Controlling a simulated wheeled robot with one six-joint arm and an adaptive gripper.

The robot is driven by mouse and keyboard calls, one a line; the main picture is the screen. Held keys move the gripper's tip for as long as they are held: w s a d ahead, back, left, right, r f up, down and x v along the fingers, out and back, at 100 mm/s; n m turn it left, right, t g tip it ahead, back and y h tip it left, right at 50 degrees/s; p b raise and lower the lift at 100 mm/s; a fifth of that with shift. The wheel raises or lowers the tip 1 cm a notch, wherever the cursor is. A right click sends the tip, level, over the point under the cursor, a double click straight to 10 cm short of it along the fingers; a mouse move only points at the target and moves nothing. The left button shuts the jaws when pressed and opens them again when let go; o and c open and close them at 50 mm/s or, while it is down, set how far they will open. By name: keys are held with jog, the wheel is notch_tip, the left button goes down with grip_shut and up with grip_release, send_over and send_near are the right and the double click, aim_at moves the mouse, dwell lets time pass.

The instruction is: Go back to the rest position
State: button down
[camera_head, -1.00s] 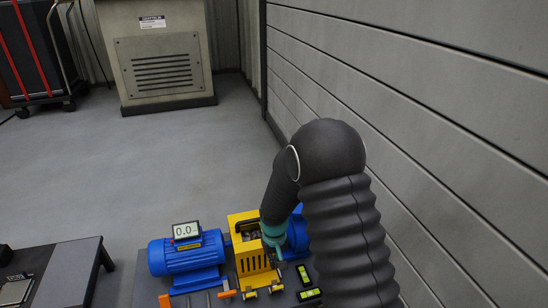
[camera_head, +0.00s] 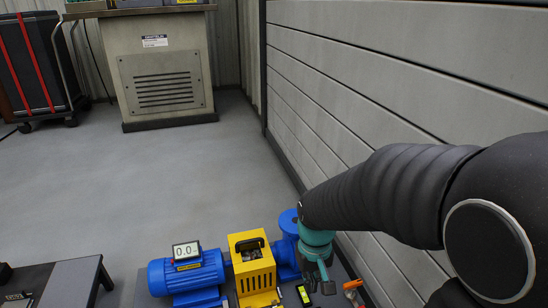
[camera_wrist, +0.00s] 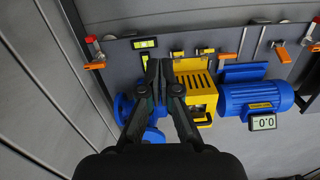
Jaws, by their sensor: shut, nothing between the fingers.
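My gripper (camera_wrist: 160,78) is shut and empty in the wrist view, its fingertips together above the skid plate beside the yellow guard. In the head view my gripper (camera_head: 318,274) hangs at the end of my dark arm, over the right part of the skid, with a teal ring above it. The fingers look small and dark there, and my arm covers part of the skid's right side.
A blue motor (camera_head: 187,274) with a display (camera_head: 186,251) reading 0.0, a yellow guard (camera_head: 254,268) and a blue pump (camera_head: 288,248) stand on the skid. Orange-handled clamps (camera_wrist: 283,54) line its edge. A panelled wall (camera_head: 400,80) rises close on the right; open floor (camera_head: 130,180) lies left.

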jog(key=s+d+r+t+p, duration=0.1)
jog(key=s+d+r+t, duration=0.1)
jog(key=r, duration=0.4)
jog(key=s+d+r+m+t+p, duration=0.1)
jog(key=s+d+r+t, duration=0.1)
jog(key=s+r, duration=0.3)
jog(key=s+d+r+m+t+p, duration=0.1)
jog(key=s+d+r+t+p, duration=0.1)
jog(key=r, duration=0.7)
jog(key=shift+s+d, duration=0.6)
jog(key=shift+s, duration=0.35)
